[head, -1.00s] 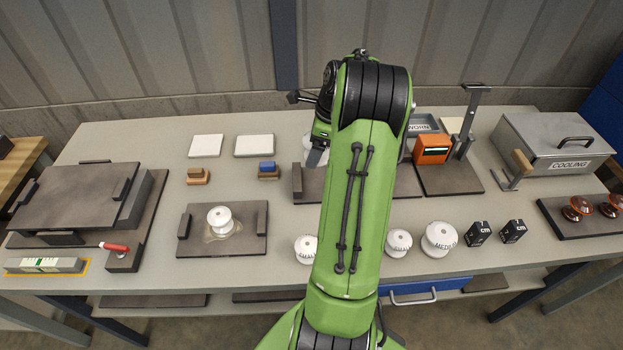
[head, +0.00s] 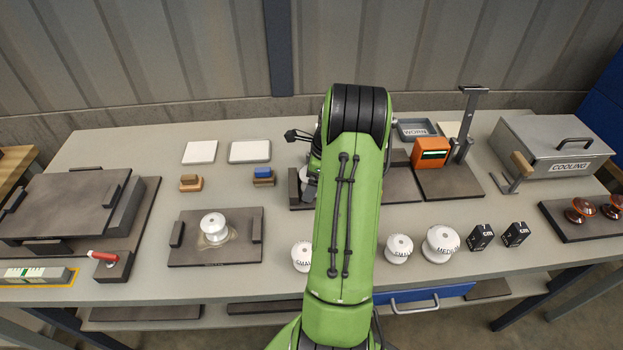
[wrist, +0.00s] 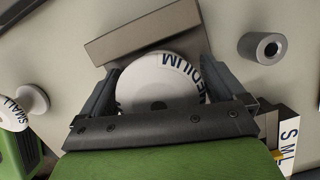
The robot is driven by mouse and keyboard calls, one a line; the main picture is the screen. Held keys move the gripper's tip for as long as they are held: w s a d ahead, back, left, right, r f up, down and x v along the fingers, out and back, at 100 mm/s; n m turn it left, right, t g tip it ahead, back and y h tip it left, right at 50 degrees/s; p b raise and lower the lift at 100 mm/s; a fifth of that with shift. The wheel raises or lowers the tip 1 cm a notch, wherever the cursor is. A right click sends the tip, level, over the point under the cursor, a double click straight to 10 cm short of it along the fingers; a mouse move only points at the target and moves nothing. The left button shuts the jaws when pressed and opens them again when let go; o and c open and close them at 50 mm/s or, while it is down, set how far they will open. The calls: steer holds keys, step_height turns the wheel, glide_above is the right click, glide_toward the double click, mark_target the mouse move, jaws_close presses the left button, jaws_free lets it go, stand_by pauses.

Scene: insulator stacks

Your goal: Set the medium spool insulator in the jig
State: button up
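A white disc-shaped spool insulator marked MEDIUM (wrist: 160,82) sits between the two fingers of my gripper (wrist: 160,88) in the wrist view, with a finger against each side. A grey-brown block (wrist: 145,32), seemingly part of the jig, lies just beyond it. In the head view my green arm hides the gripper and most of that spool, over the dark jig base (head: 400,185) at the back middle. I cannot tell whether the spool rests on the base. Another white spool marked MEDIUM (head: 440,244) stands at the front right of the table.
Small spools (head: 302,256) (head: 398,249) stand along the front. A white spool (head: 213,227) stands on a dark plate at left. An orange device (head: 430,152) and a COOLING box (head: 552,148) are at right. A grey hollow cylinder (wrist: 262,47) shows in the wrist view.

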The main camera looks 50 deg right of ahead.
steer(key=shift+r, duration=0.15)
steer(key=p+v, duration=0.3)
steer(key=v, duration=0.9)
steer(key=w+a+r+n+h, duration=0.1)
steer(key=a+r+n, duration=0.55)
steer(key=a, duration=0.45)
steer(key=w+a+r+n+h, duration=0.15)
steer(key=a+r+n, duration=0.35)
steer(key=a+n, duration=0.5)
steer(key=s+a+n+t+y, duration=0.1)
steer(key=s+a+n+t, duration=0.2)
steer(key=s+a+n, duration=0.9)
steer(key=a+n, duration=0.1)
steer(key=a, duration=0.2)
steer(key=shift+s+f, duration=0.15)
steer(key=shift+s, duration=0.2)
